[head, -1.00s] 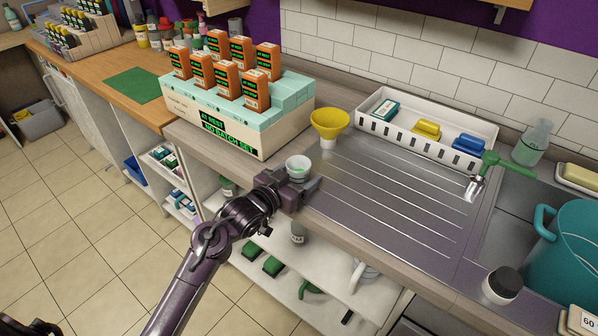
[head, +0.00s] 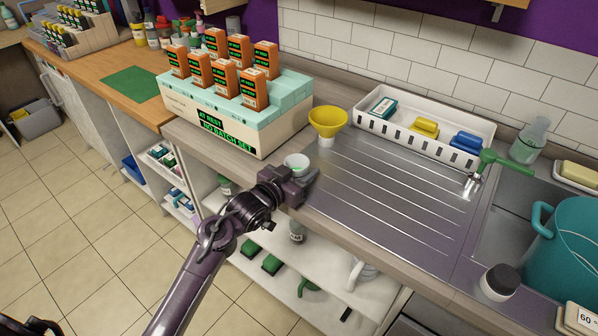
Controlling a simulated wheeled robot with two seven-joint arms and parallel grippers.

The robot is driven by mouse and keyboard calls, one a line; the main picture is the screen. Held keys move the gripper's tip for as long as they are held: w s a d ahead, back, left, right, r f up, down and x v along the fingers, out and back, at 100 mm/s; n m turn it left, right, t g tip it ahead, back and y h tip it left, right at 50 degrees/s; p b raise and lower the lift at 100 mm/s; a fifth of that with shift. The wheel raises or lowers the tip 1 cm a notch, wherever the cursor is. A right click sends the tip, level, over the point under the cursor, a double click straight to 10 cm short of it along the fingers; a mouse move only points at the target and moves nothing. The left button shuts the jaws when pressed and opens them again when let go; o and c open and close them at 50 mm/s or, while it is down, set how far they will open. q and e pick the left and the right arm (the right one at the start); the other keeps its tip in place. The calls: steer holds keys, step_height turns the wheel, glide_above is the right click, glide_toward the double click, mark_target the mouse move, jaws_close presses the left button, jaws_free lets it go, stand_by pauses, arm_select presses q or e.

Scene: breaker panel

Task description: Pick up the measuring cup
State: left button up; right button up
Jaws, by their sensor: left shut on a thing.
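The measuring cup (head: 296,161) is a small white cup with a pale greenish inside, at the counter's front edge, left of the ribbed metal drainboard. My left gripper (head: 305,175) reaches in from the front and is shut on the cup. The gripper hides the cup's lower part, so I cannot tell whether its base touches the counter. The cup looks upright.
A yellow funnel (head: 328,121) stands just behind the cup. A cream case with orange boxes (head: 233,118) is at the left. The drainboard (head: 385,205) is mostly clear. A white basket (head: 424,125) and a teal pot (head: 568,250) are farther right.

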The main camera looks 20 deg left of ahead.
arm_select(q)
steer(key=shift+r, duration=0.15)
step_height(320, 180, up, 20)
stand_by(1.2)
stand_by(0.7)
